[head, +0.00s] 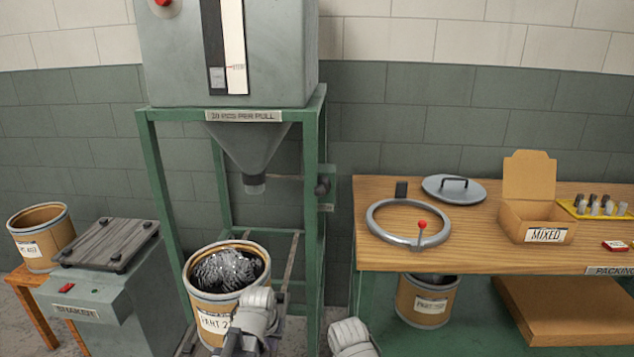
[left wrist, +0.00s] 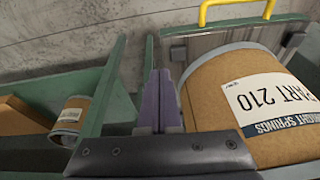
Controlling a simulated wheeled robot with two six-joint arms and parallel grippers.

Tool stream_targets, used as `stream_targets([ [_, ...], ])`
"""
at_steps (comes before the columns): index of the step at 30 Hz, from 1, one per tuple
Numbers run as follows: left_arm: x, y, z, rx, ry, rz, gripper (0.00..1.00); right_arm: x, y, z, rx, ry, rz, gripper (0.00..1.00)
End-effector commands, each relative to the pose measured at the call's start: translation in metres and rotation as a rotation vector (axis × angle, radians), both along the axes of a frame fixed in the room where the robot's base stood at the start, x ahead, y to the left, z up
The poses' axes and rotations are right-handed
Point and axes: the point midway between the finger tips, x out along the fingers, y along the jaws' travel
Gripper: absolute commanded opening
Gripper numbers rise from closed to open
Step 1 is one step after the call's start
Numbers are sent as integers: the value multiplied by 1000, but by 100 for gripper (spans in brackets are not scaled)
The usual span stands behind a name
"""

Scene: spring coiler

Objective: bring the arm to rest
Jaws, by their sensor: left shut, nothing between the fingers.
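My left gripper (head: 232,345) is low in the head view, in front of the brown drum (head: 207,322) with the PART 210 label. The drum is filled with shiny metal springs (head: 228,269). In the left wrist view, the two purple-grey fingers of my left gripper (left wrist: 159,95) are shut together with nothing between them. The drum (left wrist: 215,110) is close on their right; I cannot tell whether they touch it. A grey link of my other arm shows at the bottom of the head view, but its gripper is not visible.
A green frame (head: 160,200) with a hopper (head: 247,150) stands over the drum. A shaker (head: 115,245) stands left, beside another drum (head: 45,240). The wooden packing bench (head: 385,255) at right holds a clamp ring (head: 378,232), a lid (head: 454,192) and a MIXED box (head: 515,222).

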Motion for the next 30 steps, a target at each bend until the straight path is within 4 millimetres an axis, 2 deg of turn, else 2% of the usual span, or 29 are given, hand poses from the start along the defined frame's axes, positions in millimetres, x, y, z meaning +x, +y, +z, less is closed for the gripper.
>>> stream_targets([
  [1, -21, -18, -2, 12, 39, -38, 0, 0, 0, 0, 0, 0, 0, 75],
  [6, -84, -59, -7, 71, 174, -141, 0, 0, 0, 0, 0, 0, 0, 75],
  [12, -147, -86, -6, 150, 302, -236, 0, 0, 0, 0, 0, 0, 0, 75],
  [14, -144, -84, 15, 150, 305, -229, 0, 0, 0, 21, 0, 0, 0, 75],
  [20, -142, -84, 54, 147, 303, -227, 0, 0, 0, 60, 0, 0, 0, 75],
  [30, -142, -84, 137, 147, 301, -226, 0, 0, 0, 143, 0, 0, -1, 75],
])
